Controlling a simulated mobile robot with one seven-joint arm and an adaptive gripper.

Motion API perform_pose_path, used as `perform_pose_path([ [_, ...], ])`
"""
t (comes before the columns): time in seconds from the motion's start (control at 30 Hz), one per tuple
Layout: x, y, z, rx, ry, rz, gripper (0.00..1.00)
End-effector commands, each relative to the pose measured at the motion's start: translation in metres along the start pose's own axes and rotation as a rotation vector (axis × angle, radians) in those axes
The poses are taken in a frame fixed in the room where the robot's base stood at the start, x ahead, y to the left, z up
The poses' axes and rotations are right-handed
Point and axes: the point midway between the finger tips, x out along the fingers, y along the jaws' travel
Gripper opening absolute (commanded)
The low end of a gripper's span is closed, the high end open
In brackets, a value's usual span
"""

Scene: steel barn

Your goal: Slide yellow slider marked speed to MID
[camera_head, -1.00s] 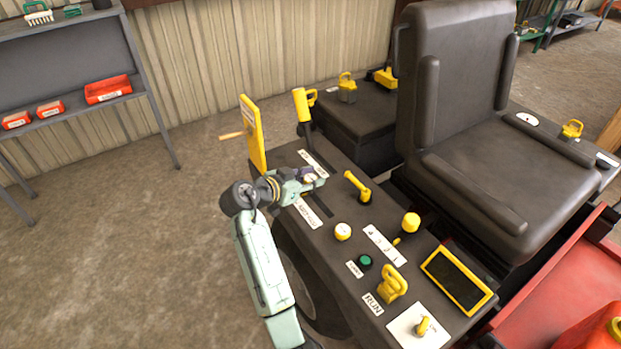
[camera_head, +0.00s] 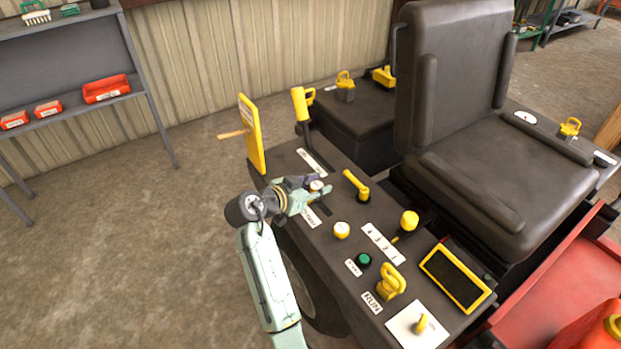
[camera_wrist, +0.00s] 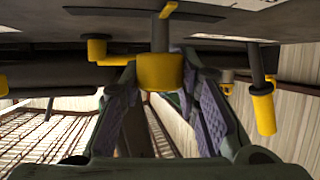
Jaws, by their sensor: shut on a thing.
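The yellow slider knob (camera_wrist: 160,72) sits on a dark stem between my gripper's two fingers in the wrist view. My gripper (camera_head: 311,188) is shut on it over the left edge of the dark console (camera_head: 290,235). In the head view the knob's pale top (camera_head: 317,186) shows between the fingers. The slider's dark slot (camera_head: 325,209) runs on toward the lower right. A white label (camera_head: 309,217) beside it is partly covered by my gripper, and I cannot read its words.
A yellow lever (camera_head: 356,183) stands close right of my gripper, and a taller yellow-handled lever (camera_head: 300,105) stands behind it. A yellow panel (camera_head: 251,135) rises at the console's far left end. A round knob (camera_head: 341,230) and a green button (camera_head: 363,260) lie nearer.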

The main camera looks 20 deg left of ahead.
Motion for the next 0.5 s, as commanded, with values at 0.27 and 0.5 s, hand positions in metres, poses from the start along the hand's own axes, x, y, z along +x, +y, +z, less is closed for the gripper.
perform_pose_path([
  [0.27, -0.0017, 0.0075, -0.0002, -0.001, 0.001, 0.002, 0.0],
  [0.5, -0.0016, 0.0073, -0.0003, 0.0, 0.001, 0.002, 0.4],
])
